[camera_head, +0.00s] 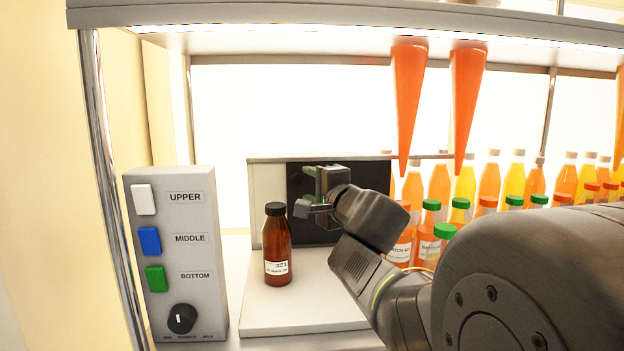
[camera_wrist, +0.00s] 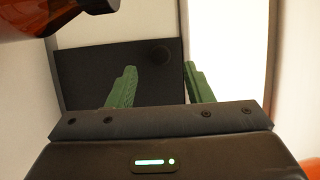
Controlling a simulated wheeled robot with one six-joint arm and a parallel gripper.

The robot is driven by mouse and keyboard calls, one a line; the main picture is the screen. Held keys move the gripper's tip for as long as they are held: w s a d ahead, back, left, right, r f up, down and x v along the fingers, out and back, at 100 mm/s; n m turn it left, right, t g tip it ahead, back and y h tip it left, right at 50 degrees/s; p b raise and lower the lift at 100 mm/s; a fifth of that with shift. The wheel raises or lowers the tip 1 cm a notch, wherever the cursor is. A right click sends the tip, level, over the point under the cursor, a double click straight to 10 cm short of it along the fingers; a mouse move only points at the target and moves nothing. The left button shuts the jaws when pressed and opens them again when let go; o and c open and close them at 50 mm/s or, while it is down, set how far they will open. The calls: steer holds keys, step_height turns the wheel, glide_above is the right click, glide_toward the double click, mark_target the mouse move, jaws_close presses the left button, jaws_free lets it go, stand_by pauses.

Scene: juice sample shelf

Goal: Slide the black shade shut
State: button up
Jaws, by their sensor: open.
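The black shade (camera_head: 370,176) is a dark panel on the white frame behind the bottle, covering the right part of the frame and leaving a pale strip at its left. In the wrist view the shade (camera_wrist: 90,72) fills the middle left, with a round dark knob (camera_wrist: 161,55) near its upper right. My gripper (camera_head: 311,190) is in front of the shade's upper left part. In the wrist view my gripper (camera_wrist: 158,80) has two green fingers spread apart with nothing between them. Whether a finger touches the shade I cannot tell.
A brown bottle (camera_head: 277,250) with a dark cap stands on the white base (camera_head: 300,305), close to my gripper's left. A grey button box (camera_head: 180,255) stands further left. Several juice bottles (camera_head: 489,180) stand at right. Orange cones (camera_head: 407,100) hang above.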

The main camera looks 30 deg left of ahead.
steer(key=p+v, duration=0.2)
steer(key=v, duration=0.6)
steer(key=shift+s+d, duration=0.2)
steer(key=shift+d, duration=0.05)
